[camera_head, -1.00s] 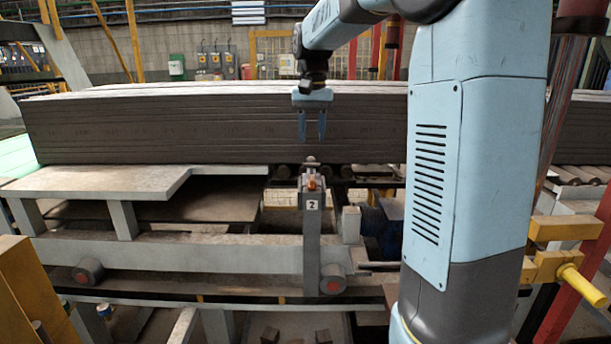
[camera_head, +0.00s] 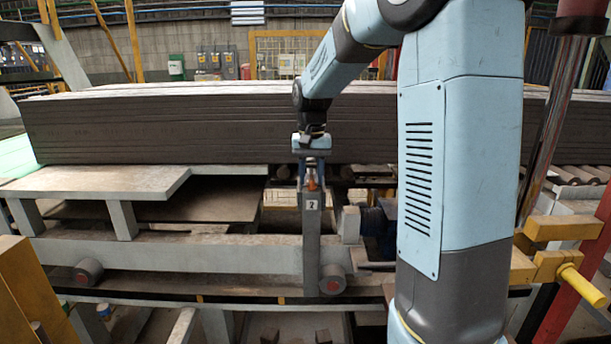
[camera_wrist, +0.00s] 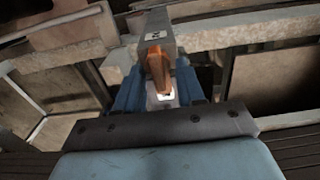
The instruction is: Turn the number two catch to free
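The number two catch is an orange lever (camera_head: 312,184) on top of a grey upright post (camera_head: 312,240) with a white label marked 2. In the wrist view the orange lever (camera_wrist: 156,68) sits between the two blue fingers of my gripper (camera_wrist: 160,88). The fingers stand one on each side of it, spread apart; I cannot tell whether either touches. A small pale bright patch shows below the lever's near end. In the head view my gripper (camera_head: 312,172) points down over the post top and partly hides the lever.
A long stack of dark boards (camera_head: 170,130) lies right behind the post. A grey steel table (camera_head: 90,182) is at left and a grey beam (camera_head: 180,255) runs beside the post. Yellow fittings (camera_head: 555,268) stand at right.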

